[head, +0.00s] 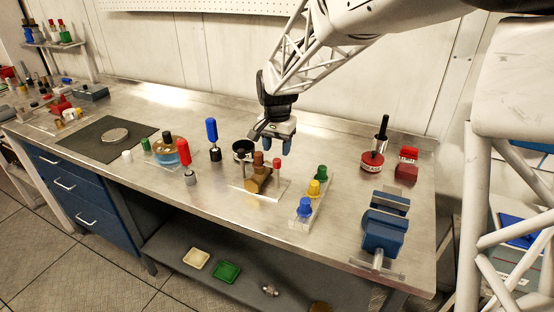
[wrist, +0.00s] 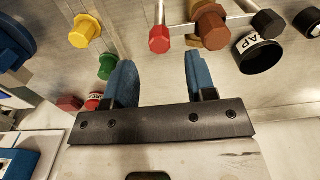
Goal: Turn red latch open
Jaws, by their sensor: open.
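A small red knob (head: 277,163) stands beside a brass-brown valve-like piece (head: 258,180) on a clear base near the bench middle. Which red part is the latch is not certain; this knob is the one nearest my gripper. In the wrist view the red knob (wrist: 159,39) is a hexagonal cap on a thin rod, next to a brown hexagonal cap (wrist: 209,26). My gripper (head: 274,142) is open and empty, above and behind this piece. In the wrist view its blue fingers (wrist: 161,65) are spread, with the red knob beyond their tips, apart from them.
Blue, yellow and green knobs (head: 315,188) stand on a strip to the right. A blue vise (head: 384,232) is near the right end. Red- and blue-handled tools (head: 211,131) and a black cup (head: 243,148) stand left. Bare bench lies between the strip and vise.

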